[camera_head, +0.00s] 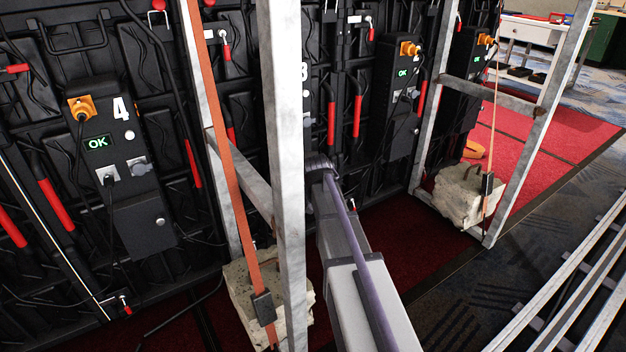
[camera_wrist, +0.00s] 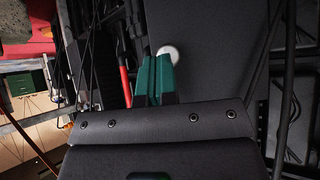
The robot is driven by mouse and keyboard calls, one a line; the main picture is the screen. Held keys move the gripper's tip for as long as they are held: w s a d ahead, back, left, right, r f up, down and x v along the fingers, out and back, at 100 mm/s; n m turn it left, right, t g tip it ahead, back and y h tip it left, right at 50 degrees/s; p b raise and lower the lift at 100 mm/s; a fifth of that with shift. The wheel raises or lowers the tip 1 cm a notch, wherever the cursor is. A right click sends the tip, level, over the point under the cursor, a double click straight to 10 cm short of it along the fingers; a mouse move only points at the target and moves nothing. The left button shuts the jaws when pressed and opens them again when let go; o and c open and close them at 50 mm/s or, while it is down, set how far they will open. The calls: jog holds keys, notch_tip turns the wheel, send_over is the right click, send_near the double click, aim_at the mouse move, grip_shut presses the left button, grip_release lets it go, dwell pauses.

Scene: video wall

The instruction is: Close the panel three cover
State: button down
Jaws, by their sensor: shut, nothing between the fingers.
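In the wrist view my gripper (camera_wrist: 156,60) has teal fingers, pressed together with nothing between them. Its tips are beside a round white knob (camera_wrist: 169,54) on a smooth dark surface (camera_wrist: 218,45), which looks like the panel three cover. I cannot tell whether the tips touch it or how far the cover stands open. In the head view the white number 3 (camera_head: 305,71) shows beside a grey upright post, which hides most of panel three. My arm reaches toward it from below, and the gripper itself cannot be made out there.
Grey metal posts (camera_head: 284,150) and an orange strap (camera_head: 228,150) stand in front of the wall. Concrete blocks (camera_head: 462,195) sit at the frame feet. Panel four's box (camera_head: 128,165) is at left, with an orange plug and a lit OK display. Black cables and red handles line the wall.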

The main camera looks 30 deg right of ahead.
jog(key=w+d, duration=0.5)
jog(key=shift+w, duration=0.2)
dwell(0.3)
dwell(0.4)
jog(key=s+d+r+p, duration=0.2)
jog(key=s+r+p, duration=0.4)
jog(key=s, duration=0.5)
jog(key=shift+s+r+p, duration=0.15)
jog(key=shift+r+p, duration=0.2)
jog(key=shift+p, duration=0.05)
